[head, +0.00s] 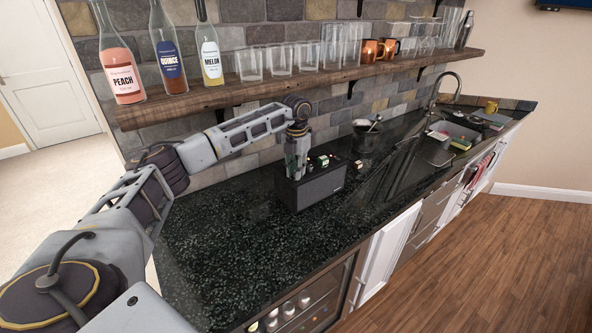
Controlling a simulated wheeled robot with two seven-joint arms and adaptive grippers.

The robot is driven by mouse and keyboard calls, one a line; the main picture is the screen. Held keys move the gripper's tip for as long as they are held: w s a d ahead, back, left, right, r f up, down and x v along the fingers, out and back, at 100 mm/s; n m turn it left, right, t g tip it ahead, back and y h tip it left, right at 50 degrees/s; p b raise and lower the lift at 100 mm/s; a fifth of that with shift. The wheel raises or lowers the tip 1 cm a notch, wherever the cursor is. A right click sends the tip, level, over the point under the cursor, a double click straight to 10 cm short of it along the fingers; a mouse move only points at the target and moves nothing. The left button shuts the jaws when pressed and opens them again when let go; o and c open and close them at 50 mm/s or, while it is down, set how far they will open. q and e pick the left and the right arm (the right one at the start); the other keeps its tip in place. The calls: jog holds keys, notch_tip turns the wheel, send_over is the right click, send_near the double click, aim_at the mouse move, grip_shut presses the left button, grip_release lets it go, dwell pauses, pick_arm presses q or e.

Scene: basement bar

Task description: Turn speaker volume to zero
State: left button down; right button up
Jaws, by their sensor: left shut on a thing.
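The speaker (318,191) is a black box with a dark front, standing on the dark speckled counter below the wooden shelf. My left gripper (296,170) points down onto the top of the speaker near its left end. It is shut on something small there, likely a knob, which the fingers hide. A small green and white piece (323,161) shows on the speaker's top to the right of the gripper. The volume setting cannot be read from here. My right gripper is not in view.
A wooden shelf (300,82) with bottles and glasses runs above the counter, close over my left arm. A dark bucket (367,136) stands right of the speaker, and a sink (437,150) lies farther right. The counter's front left (215,245) is clear.

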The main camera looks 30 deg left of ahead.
pick_arm(q)
jog(key=shift+r, duration=0.1)
jog(key=c, duration=1.3)
grip_release()
jog(key=shift+r, duration=5.9)
